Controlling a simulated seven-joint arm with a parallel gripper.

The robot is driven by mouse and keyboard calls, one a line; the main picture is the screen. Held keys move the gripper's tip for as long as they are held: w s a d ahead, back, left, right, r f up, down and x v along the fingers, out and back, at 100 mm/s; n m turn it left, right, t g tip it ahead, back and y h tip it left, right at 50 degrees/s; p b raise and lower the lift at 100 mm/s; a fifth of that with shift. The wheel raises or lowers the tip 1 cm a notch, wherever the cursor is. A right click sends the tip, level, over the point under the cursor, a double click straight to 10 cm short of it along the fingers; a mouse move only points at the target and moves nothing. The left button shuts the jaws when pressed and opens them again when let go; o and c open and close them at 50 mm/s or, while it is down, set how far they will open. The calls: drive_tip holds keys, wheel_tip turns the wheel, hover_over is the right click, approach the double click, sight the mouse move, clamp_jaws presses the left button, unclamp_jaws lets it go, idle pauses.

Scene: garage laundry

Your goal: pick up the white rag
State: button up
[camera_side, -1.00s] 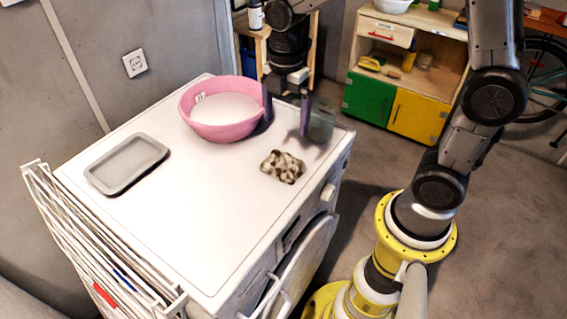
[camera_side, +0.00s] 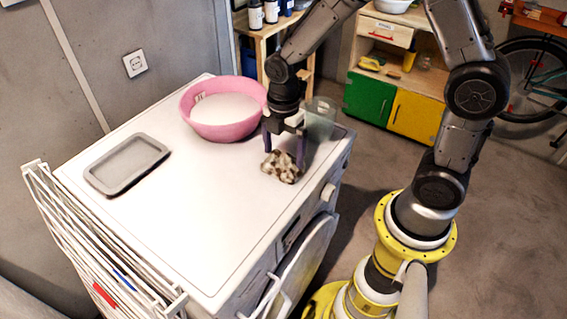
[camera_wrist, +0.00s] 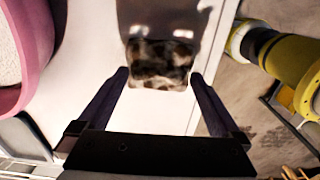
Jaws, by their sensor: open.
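The rag (camera_side: 281,168) is a small crumpled cloth, whitish with dark brown blotches. It lies on the white top of the washing machine (camera_side: 190,210), near the front edge at the right. My gripper (camera_side: 284,154) points down over the rag, low, with its fingers apart and nothing held. In the wrist view the rag (camera_wrist: 160,62) shows just past the open fingertips of my gripper (camera_wrist: 160,76), roughly centred between them. I cannot tell whether the fingers touch the cloth.
A pink basin (camera_side: 222,131) with whitish contents stands to the left behind my gripper. A clear glass (camera_side: 321,122) stands close behind it on the right. A grey tray (camera_side: 108,186) lies at the left of the top. The middle of the top is clear.

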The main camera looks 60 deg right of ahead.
drive_tip(key=shift+c, duration=0.2)
drive_tip(key=c, duration=1.1)
drive_tip(key=shift+o, duration=0.2)
drive_tip(key=shift+r, duration=0.15)
